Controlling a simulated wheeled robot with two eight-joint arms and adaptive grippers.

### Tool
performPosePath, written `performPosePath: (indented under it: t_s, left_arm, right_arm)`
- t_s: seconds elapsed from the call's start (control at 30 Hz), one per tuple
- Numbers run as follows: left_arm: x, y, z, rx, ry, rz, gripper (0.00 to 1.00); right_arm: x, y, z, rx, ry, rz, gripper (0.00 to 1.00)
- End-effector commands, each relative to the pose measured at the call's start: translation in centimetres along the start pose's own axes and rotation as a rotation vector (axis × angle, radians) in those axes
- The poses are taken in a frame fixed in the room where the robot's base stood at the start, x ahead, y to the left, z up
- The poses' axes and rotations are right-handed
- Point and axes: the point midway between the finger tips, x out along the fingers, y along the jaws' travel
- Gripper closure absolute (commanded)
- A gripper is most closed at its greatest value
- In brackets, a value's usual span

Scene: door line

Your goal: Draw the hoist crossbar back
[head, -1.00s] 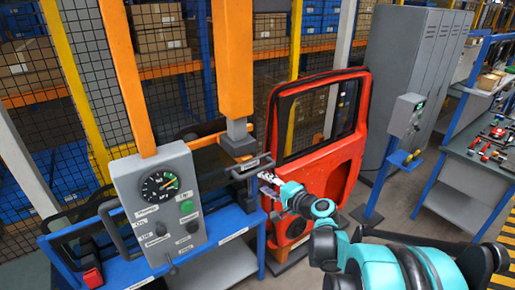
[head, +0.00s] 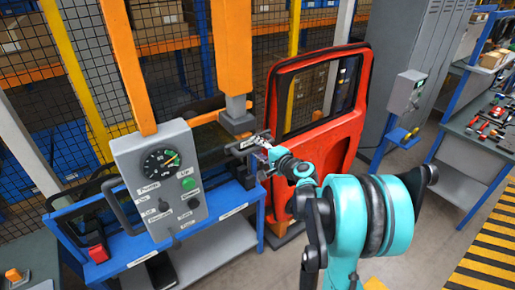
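The hoist stands left of centre, with orange posts and a grey control panel (head: 160,180) with a gauge. Its dark crossbar (head: 243,146) is a short bar with a label, below the foot of the right orange post (head: 232,60), in front of the red door (head: 325,110). My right gripper (head: 264,143) is at the crossbar's right end, close to or touching it. Its fingers are small and overlap the bar, so I cannot tell whether they close on it. My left gripper is not in view.
A blue frame (head: 140,246) carries the panel. A grey control box (head: 407,92) stands on a blue post to the right. A workbench (head: 472,140) with tools is at the far right. The floor right of my arm is clear, with yellow-black striping (head: 482,250).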

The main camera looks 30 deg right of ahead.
Motion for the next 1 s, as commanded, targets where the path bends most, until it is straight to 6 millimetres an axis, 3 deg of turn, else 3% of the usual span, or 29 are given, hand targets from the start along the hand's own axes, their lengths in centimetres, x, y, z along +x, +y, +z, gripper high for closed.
performPosePath:
  t_s: [0.03, 0.13, 0.57, 0.67, 1.0]
  left_arm:
    - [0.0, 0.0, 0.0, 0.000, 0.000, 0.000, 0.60]
    - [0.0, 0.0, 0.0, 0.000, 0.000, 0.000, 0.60]
    - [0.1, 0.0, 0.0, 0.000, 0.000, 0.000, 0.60]
    - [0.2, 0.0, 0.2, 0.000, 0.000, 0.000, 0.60]
    - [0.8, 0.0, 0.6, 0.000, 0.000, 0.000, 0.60]
  right_arm:
    - [0.0, 0.0, 0.0, 0.000, 0.000, 0.000, 0.73]
    - [0.0, 0.0, 0.0, 0.000, 0.000, 0.000, 0.99]
    - [-0.3, 0.1, 0.0, 0.000, 0.001, 0.001, 1.00]
    - [-1.8, 0.4, -0.1, 0.000, 0.003, 0.001, 1.00]
    - [-10.4, 2.3, -0.1, 0.000, 0.004, 0.003, 1.00]
